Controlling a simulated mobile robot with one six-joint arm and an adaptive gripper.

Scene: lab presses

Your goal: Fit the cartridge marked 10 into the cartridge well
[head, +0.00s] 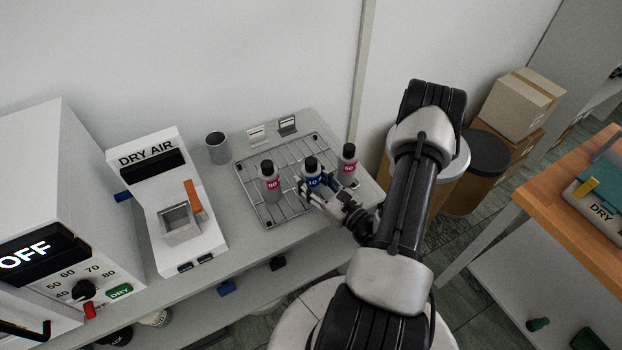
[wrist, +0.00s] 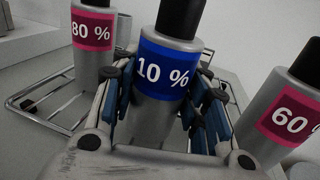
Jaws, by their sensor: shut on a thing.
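The cartridge marked 10 (head: 312,170) is a grey bottle with a black cap and a blue label. It stands upright at the wire rack, between two pink-labelled cartridges. In the wrist view the 10 % cartridge (wrist: 168,62) fills the middle, between my fingers. My gripper (head: 318,190) is shut on it; the gripper also shows in the wrist view (wrist: 163,115). The cartridge's base is hidden by my gripper. A square open well (head: 176,222) sits in the front of the white DRY AIR unit (head: 150,160), with an orange lever (head: 194,196) beside it.
The 80 cartridge (head: 269,181) stands left of my gripper and the 60 cartridge (head: 348,162) right, both close. The wire rack (head: 250,207) lies on the grey bench. A grey cup (head: 217,147) stands behind. The large OFF machine (head: 50,200) is far left.

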